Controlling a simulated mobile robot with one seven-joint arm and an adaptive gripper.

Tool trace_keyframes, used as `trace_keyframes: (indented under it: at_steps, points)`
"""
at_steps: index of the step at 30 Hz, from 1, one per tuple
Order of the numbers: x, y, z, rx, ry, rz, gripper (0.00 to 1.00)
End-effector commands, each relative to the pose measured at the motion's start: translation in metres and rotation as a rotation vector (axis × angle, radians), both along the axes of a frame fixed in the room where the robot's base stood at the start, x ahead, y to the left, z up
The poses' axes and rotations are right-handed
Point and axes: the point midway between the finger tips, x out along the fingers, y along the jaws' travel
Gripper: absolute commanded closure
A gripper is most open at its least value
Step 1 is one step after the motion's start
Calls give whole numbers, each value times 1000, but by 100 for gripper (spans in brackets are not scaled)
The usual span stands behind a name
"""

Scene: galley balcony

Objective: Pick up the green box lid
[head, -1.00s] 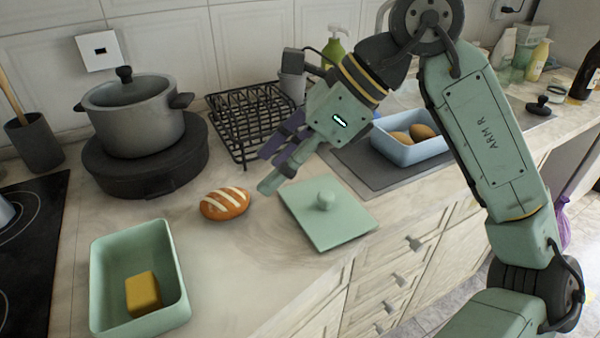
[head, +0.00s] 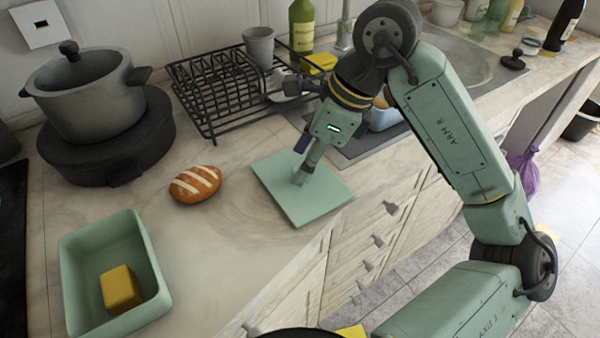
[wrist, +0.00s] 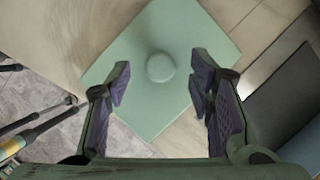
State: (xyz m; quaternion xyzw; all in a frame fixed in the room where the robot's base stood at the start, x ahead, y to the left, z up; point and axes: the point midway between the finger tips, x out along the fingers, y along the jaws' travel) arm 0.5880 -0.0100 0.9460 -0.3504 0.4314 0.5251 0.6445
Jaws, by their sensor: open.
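The green box lid (head: 312,202) lies flat on the counter, right of the bread. In the wrist view the lid (wrist: 150,108) shows as a square plate with a round knob (wrist: 160,67) in its middle. My gripper (head: 300,172) is over the lid, pointing down, and hides the knob in the head view. In the wrist view my open gripper (wrist: 160,88) has one finger on each side of the knob's line, with nothing between the pads. I cannot tell the exact height of the fingertips above the lid.
A green open box (head: 72,255) with a yellow block (head: 121,289) in it stands at the lower left. Bread (head: 195,184) lies between box and lid. A black dish rack (head: 215,105) and a pot (head: 80,95) stand behind. The counter's front edge is close to the lid.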

Motion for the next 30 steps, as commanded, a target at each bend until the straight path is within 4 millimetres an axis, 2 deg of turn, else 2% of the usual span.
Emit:
trace_keyframes:
  at_steps: [4, 12, 30]
  points:
    - [1, 5, -13, 1, 0, -1, 52]
    - [1, 6, -16, 0, -1, -2, 53]
    - [1, 6, -15, 0, -1, -1, 93]
